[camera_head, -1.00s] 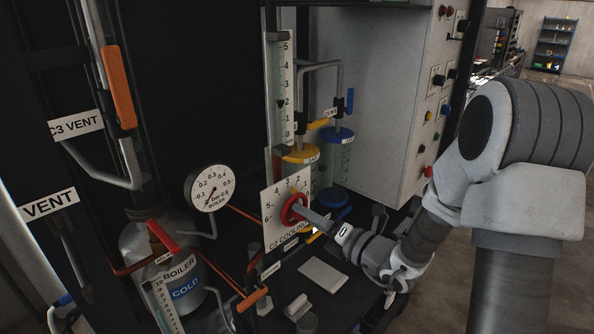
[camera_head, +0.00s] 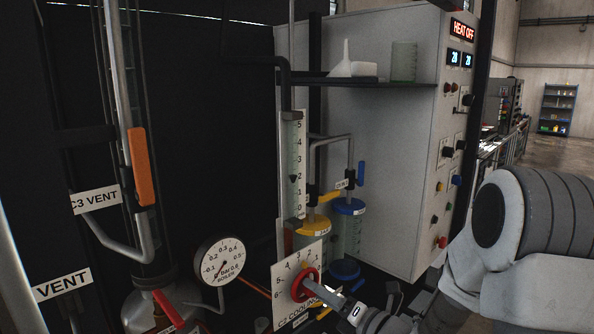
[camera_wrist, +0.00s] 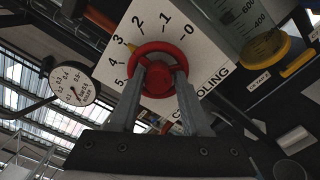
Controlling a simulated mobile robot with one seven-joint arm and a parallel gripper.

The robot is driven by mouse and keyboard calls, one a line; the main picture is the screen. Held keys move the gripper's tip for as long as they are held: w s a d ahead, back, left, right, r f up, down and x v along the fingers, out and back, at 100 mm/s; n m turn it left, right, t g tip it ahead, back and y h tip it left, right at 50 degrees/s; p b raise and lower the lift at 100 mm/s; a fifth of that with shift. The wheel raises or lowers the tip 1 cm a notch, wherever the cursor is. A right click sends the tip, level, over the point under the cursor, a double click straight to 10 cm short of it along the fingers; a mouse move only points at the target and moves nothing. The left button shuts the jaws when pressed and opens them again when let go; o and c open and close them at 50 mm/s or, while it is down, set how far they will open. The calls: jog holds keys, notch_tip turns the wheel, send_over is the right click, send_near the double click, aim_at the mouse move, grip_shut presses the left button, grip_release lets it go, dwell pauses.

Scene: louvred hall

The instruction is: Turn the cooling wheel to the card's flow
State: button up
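The red cooling wheel (camera_head: 305,285) sits on a white plate (camera_head: 284,276) numbered in an arc and lettered "C2 COOLING". It also shows in the wrist view (camera_wrist: 157,62), where its yellow pointer (camera_wrist: 131,46) is near 3. My gripper (camera_wrist: 162,72) has its two fingers at opposite sides of the wheel and appears closed on it. In the head view my gripper (camera_head: 322,292) reaches the wheel from the right. An upright scale tube (camera_head: 292,165) numbered 0 to 5 stands above, its dark marker near 2. I cannot make out a card with a flow value.
A boiler gauge (camera_head: 220,260) stands left of the wheel. A grey cabinet (camera_head: 385,130) at the right reads "HEAT OFF". An orange lever (camera_head: 143,165) hangs at the left.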

jog(key=o, duration=0.3)
jog(key=shift+w+a+r, duration=0.25)
jog(key=shift+a+r, duration=0.15)
jog(key=shift+a, duration=0.1)
jog(key=shift+r, duration=0.1)
jog(key=shift+s, duration=0.1)
jog(key=shift+f+p+v, duration=0.2)
jog(key=shift+p+v, duration=0.1)
jog(key=shift+v, duration=1.3)
jog(key=shift+f+p+v, duration=0.2)
jog(key=shift+p+v, duration=0.05)
jog(key=shift+v, duration=1.35)
jog(key=shift+d, duration=0.15)
jog(key=b+v, duration=0.1)
jog(key=v, duration=1.6)
jog(key=shift+d, duration=0.2)
